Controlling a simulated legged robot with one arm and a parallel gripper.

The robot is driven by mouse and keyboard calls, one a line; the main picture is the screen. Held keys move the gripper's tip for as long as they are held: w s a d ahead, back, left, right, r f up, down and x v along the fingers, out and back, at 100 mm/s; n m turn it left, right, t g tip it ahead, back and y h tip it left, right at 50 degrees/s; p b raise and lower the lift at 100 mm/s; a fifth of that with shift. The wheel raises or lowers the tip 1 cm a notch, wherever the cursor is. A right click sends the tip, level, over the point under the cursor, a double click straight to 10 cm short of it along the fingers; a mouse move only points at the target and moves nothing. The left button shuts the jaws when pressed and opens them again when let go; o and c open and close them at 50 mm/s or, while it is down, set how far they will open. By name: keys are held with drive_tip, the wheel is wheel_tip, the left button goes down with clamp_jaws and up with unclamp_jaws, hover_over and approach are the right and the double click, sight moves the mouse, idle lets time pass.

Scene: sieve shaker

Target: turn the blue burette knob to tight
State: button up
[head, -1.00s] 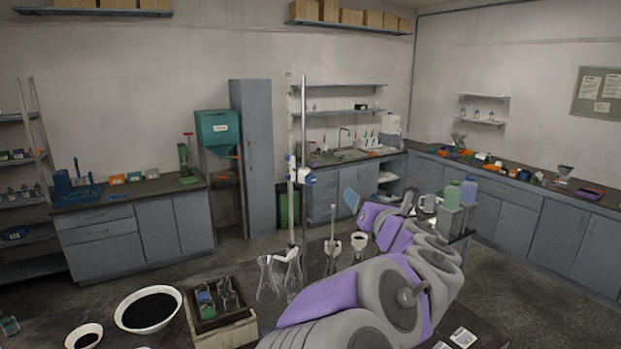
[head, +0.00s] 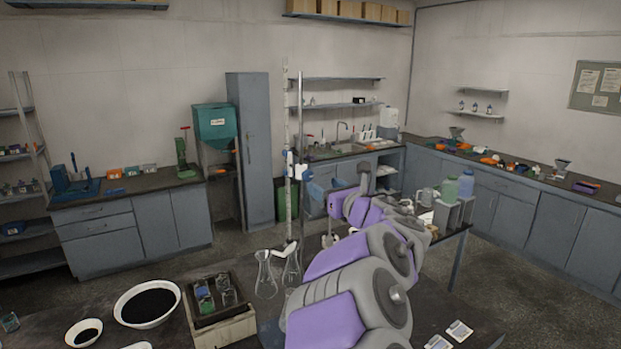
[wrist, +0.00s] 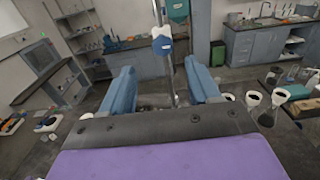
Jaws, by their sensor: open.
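The burette (head: 288,205) stands upright on a tall stand rod (head: 300,110) on the near bench in the head view. A blue and white fitting, which looks like the blue burette knob (head: 301,172), sits partway up. In the wrist view the blue knob (wrist: 163,46) shows just beyond my fingertips, near the middle, with the upright rod running below it. My gripper (wrist: 160,75) is open, with its two blue fingers apart and nothing held between them. In the head view my gripper (head: 322,192) is just right of the stand, partly hidden by my arm.
Glass flasks (head: 266,275) stand below the burette. A wooden tray (head: 222,328) with small bottles and white bowls of dark material (head: 147,304) are at the left. Bottles (head: 457,189) in a grey holder stand at the right. Free air surrounds the stand above the bench.

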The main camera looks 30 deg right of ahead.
sight(310, 176)
drive_tip(key=w, duration=0.7)
drive_tip(key=shift+d+p, duration=0.3)
drive_tip(key=shift+p, duration=0.05)
drive_tip(key=shift+w+a, duration=0.1)
drive_tip(key=shift+w, duration=0.5)
drive_tip(key=shift+c, duration=1.3)
drive_tip(key=c, duration=0.7)
